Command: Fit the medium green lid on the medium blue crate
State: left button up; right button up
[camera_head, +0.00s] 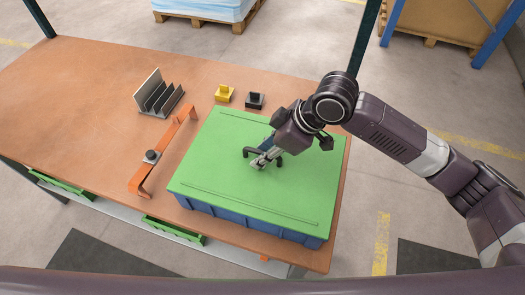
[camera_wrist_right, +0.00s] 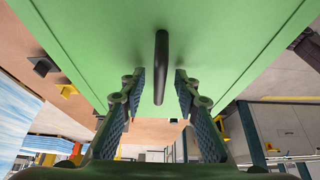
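The flat green lid (camera_head: 225,190) lies over the top of the blue crate (camera_head: 265,228), its edges lined up with the crate's walls as far as I can see. The crate stands at the right end of the table. A black handle (camera_wrist_right: 161,68) rises from the middle of the lid. My right gripper (camera_head: 262,160) is over the lid's middle, at the handle. In the right wrist view its two fingers (camera_wrist_right: 158,88) are apart, with the handle between and just beyond their tips and a gap on each side. My left gripper is not in view.
The brown table (camera_head: 80,100) also holds an orange bracket bar (camera_head: 160,152) left of the crate, a grey slotted rack (camera_head: 158,95), a yellow block (camera_head: 223,93) and a black block (camera_head: 254,100) behind. The table's left part is clear.

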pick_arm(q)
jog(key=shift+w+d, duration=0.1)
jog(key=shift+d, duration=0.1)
pick_arm(e)
jog(key=v, duration=1.2)
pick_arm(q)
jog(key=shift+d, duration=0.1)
